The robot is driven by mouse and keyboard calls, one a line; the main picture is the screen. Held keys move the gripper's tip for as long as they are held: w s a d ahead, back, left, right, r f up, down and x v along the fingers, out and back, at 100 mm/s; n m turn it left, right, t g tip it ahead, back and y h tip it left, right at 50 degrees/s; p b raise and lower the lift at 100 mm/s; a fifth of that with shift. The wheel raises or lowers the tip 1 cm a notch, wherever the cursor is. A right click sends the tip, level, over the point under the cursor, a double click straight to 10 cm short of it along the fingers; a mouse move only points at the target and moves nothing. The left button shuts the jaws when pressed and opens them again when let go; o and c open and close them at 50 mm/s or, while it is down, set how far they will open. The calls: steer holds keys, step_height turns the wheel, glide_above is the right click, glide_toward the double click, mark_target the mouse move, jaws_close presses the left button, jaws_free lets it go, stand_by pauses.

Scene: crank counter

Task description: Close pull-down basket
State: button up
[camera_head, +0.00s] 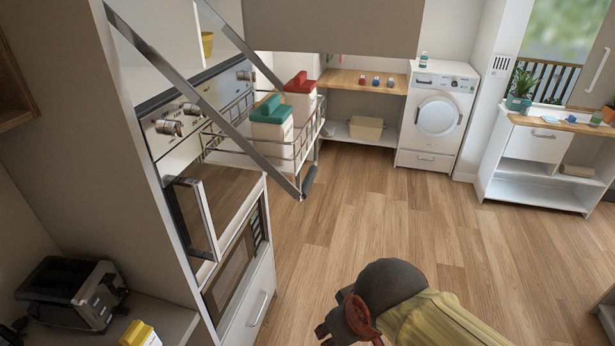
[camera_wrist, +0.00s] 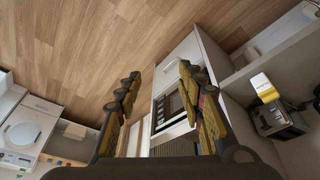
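The pull-down basket (camera_head: 262,150) is a wire basket, swung out and down in front of the tall cabinet on two slanted grey arms (camera_head: 205,95). A dark handle grip (camera_head: 309,182) sits at its lower front corner. A white container with a green lid (camera_head: 271,124) and another with a red lid (camera_head: 300,98) stand in it. My gripper (camera_head: 340,325) is low at the bottom of the head view, apart from the basket and below and right of the handle. In the wrist view its fingers (camera_wrist: 159,72) are spread with nothing between them. I cannot make out the basket there.
An oven with a bar handle (camera_head: 206,220) and a microwave (camera_head: 232,277) are built into the cabinet below the basket. A toaster (camera_head: 72,292) stands on the left counter. A washing machine (camera_head: 438,115) is at the back. The wooden floor (camera_head: 390,200) is clear.

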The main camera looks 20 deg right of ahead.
mark_target(307, 182)
steer(key=w+d+f+n+t+h+p, duration=0.1)
steer(key=w+d+n+h, duration=0.25)
steer(key=w+n, duration=0.3)
steer(key=w+d+f+n+t+h+p, duration=0.1)
steer(key=w+d+n+h, duration=0.1)
steer(key=w+n+h, duration=0.4)
steer(key=w+a+r+n+t, duration=0.7)
steer(key=w+r+n+t, duration=0.3)
steer(key=w+r+n, duration=0.35)
steer(key=shift+f+x, duration=0.25)
steer(key=shift+x, duration=1)
steer(key=shift+f+x, duration=0.25)
steer(key=shift+x, duration=1.05)
steer(key=shift+f+x, duration=0.2)
steer(key=shift+x, duration=1.05)
steer(key=shift+c, duration=1.4)
jaws_close()
